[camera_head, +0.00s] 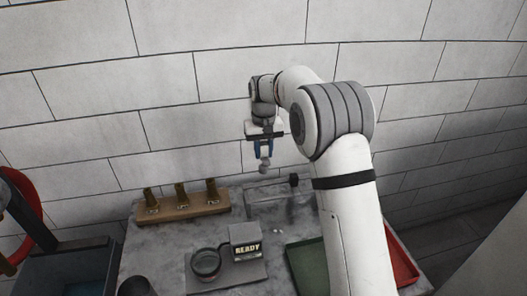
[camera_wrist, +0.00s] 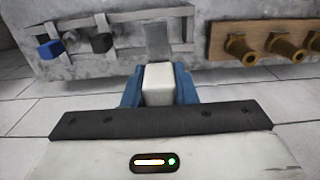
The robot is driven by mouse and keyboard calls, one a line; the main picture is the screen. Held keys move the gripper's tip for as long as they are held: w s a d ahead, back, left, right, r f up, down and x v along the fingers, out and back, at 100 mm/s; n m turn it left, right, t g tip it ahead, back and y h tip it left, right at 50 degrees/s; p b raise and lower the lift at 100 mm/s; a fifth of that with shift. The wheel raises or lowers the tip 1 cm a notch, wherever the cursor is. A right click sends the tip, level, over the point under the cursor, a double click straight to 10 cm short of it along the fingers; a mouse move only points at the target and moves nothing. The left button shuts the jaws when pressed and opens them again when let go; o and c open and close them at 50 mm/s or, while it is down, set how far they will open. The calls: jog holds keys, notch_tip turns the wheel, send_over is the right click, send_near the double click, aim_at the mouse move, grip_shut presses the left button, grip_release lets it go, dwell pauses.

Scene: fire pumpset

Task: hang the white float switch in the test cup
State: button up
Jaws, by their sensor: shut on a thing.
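My gripper (camera_head: 264,148) is raised above the back of the bench, with its blue fingers pointing down. It is shut on the white float switch (camera_wrist: 158,84), whose pale block shows between the blue fingers in the wrist view. In the head view a small greyish end (camera_head: 264,169) hangs below the fingertips, clear of the bench. The test cup (camera_head: 206,264) is a round, dark-rimmed cup on a grey plate at the bench front, below and left of my gripper. It stands beside a grey box with a lit READY display (camera_head: 247,249).
A wooden rail with brass nozzles (camera_head: 181,202) stands at the back left. A low metal rack (camera_head: 262,198) holds a black piece (camera_wrist: 102,42) and a blue piece (camera_wrist: 50,48). Green (camera_head: 304,264) and red (camera_head: 402,262) trays lie right, and a blue-lined bin (camera_head: 68,272) left.

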aim_at(264, 143)
jog(key=shift+r+p, duration=0.95)
jog(key=shift+r, duration=0.55)
jog(key=shift+s+f, duration=0.1)
